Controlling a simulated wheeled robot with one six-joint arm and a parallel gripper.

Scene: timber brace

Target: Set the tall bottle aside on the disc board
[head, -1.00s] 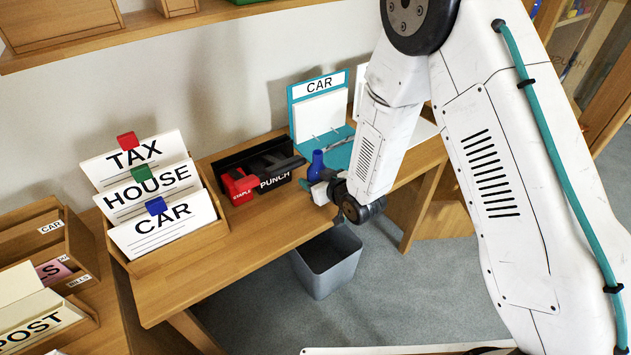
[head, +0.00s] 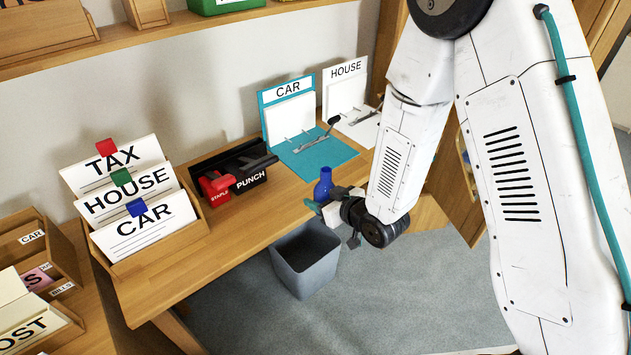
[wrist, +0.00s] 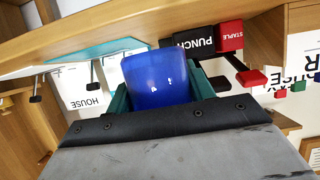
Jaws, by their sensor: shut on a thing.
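The blue bottle (head: 323,185) with a narrow neck is upright in my gripper (head: 325,207), in front of the desk's front edge and near the waste bin. In the wrist view the blue bottle (wrist: 158,78) fills the space between the teal fingers of my gripper (wrist: 160,98), which are shut on it. Its lower part is hidden by the gripper in the head view. I cannot make out a disc board in either view.
On the desk (head: 240,228) stand a teal CAR clipboard (head: 318,158), a white HOUSE clipboard (head: 345,95), a red stapler (head: 215,187), a black punch (head: 252,178) and a card box (head: 150,250). A grey bin (head: 305,262) stands on open floor below.

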